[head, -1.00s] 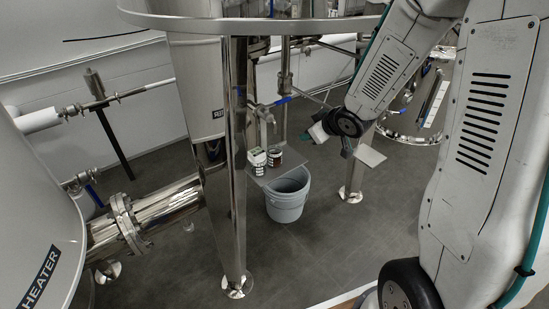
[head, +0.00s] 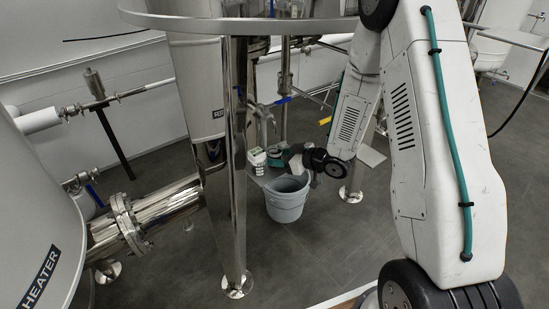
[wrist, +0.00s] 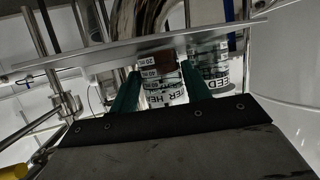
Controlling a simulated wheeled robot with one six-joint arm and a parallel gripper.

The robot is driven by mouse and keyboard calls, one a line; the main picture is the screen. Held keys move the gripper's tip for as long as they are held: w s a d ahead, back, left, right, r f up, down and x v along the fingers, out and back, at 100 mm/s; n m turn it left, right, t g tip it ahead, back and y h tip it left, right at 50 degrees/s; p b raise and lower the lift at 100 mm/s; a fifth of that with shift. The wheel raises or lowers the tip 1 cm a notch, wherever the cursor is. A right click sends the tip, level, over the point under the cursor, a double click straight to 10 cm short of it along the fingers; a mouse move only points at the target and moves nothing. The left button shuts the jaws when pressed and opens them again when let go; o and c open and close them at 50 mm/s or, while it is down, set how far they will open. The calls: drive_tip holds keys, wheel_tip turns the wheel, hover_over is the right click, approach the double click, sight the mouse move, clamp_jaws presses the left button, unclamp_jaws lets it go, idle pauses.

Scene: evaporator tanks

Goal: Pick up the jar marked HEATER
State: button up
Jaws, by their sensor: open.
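In the wrist view the jar lettered HE… (wrist: 166,82), its label upside down and partly cut off, has dark brown contents or lid. It lies between the two green fingers of my open gripper (wrist: 160,72). Whether the fingers touch it I cannot tell. A second jar, marked FEED (wrist: 208,66), is just right of the right finger. In the head view my gripper (head: 280,157) is at the small shelf, covering the right-hand jar. The left-hand jar (head: 257,159) still shows beside the green fingers.
The metal shelf (wrist: 110,55) edge crosses the wrist view. A grey bucket (head: 287,200) hangs or stands just below the shelf. A tap (head: 264,115) and steel pipes are above and behind it. A shiny tank leg (head: 235,200) stands to the left. The floor in front is clear.

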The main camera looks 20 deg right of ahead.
drive_tip(key=x, duration=0.2)
drive_tip(key=shift+w+a+f, duration=0.1)
drive_tip(key=shift+w+a, duration=0.05)
drive_tip(key=shift+a, duration=0.05)
drive_tip(key=c, duration=0.8)
